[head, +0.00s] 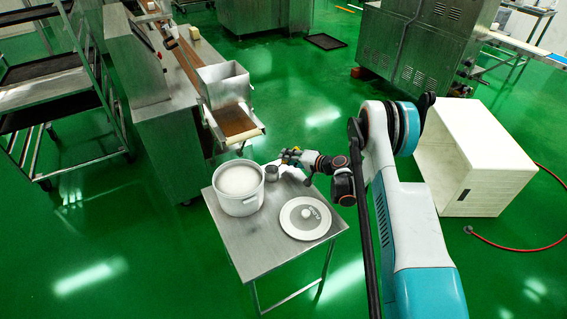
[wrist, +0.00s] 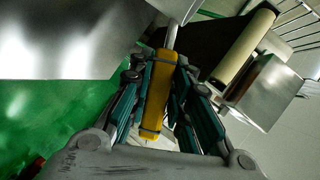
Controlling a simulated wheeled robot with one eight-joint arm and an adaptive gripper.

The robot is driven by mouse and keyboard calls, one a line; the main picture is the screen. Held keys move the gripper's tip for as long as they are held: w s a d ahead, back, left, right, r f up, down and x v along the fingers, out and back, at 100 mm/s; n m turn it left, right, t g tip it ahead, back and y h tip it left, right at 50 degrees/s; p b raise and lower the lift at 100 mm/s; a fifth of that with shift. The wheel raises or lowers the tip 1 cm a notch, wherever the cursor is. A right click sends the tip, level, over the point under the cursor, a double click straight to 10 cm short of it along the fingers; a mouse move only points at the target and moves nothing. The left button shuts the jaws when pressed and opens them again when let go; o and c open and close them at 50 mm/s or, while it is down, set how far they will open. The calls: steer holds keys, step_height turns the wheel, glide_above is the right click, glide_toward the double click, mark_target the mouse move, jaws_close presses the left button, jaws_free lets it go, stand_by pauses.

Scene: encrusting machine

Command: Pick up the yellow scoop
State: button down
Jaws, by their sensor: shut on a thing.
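The yellow scoop's handle (wrist: 157,95) runs lengthwise between the two green-padded fingers of my gripper (wrist: 159,76) in the wrist view. A grey metal shaft leads on from the handle toward the top edge of that view. My gripper is shut on the handle. In the head view, my gripper (head: 288,158) is small, above the far edge of the small metal table (head: 250,250), with a little yellow showing at it. A small metal cup (head: 271,173) shows just left of it; I cannot tell whether it is the scoop's bowl.
A white pot (head: 240,203) with pale contents stands on the table, left of my gripper. The machine with a metal hopper (head: 225,84) stands behind. A white box (head: 473,157) is on the floor at right.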

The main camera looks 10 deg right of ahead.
step_height(320, 180, up, 20)
steer(key=p, duration=0.6)
steer(key=shift+p, duration=0.35)
steer(key=c, duration=2.3)
jaws_free()
jaws_close()
